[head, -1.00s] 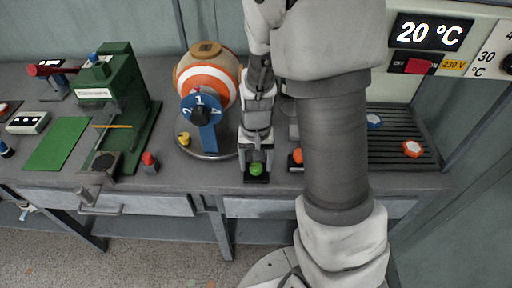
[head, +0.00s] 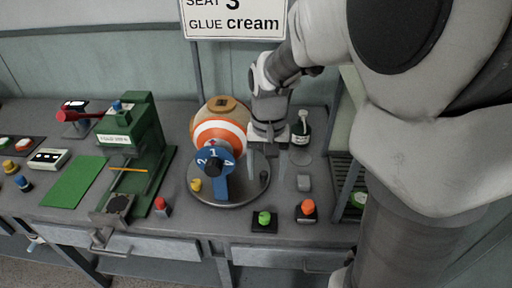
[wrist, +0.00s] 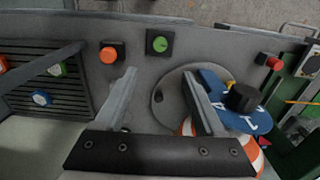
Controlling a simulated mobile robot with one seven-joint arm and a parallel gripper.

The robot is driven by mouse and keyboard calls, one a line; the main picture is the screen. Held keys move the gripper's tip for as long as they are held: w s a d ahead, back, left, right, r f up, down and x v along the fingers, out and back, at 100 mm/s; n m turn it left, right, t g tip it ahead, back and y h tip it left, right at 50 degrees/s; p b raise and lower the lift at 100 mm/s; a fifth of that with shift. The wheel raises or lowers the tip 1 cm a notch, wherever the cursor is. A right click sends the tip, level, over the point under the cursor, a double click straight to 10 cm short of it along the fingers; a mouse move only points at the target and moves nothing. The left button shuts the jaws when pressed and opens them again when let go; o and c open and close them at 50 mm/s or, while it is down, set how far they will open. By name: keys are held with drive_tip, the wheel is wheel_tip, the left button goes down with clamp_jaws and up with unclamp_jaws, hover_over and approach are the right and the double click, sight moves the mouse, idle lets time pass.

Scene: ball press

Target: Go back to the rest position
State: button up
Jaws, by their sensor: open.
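My gripper (head: 268,152) hangs above the bench, just right of the orange-and-white striped ball (head: 220,132). Its two fingers are spread apart with nothing between them, as the wrist view (wrist: 158,100) shows. The ball sits on a round grey plate (head: 256,190) with a blue numbered dial (head: 215,162) in front of it. In the wrist view one finger overlaps the plate (wrist: 172,92). A green button (head: 264,218) and an orange button (head: 307,208) stand on dark bases at the bench's front edge, clear of the gripper.
A green press (head: 140,135) stands left of the ball, with a red button (head: 161,205) beside it. A dark bottle (head: 301,130) stands right of my gripper. A slatted rack (head: 343,190) is partly hidden by my arm. A sign (head: 235,18) rises behind.

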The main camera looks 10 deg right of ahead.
idle(0.4)
drive_tip(key=s+r+n+t+p, duration=0.3)
drive_tip(key=s+r+t, duration=0.2)
drive_tip(key=s+r, duration=0.8)
drive_tip(key=shift+s+r+n+t, duration=0.15)
drive_tip(key=shift+r+n+t, duration=0.15)
drive_tip(key=shift+r, duration=0.25)
idle(0.9)
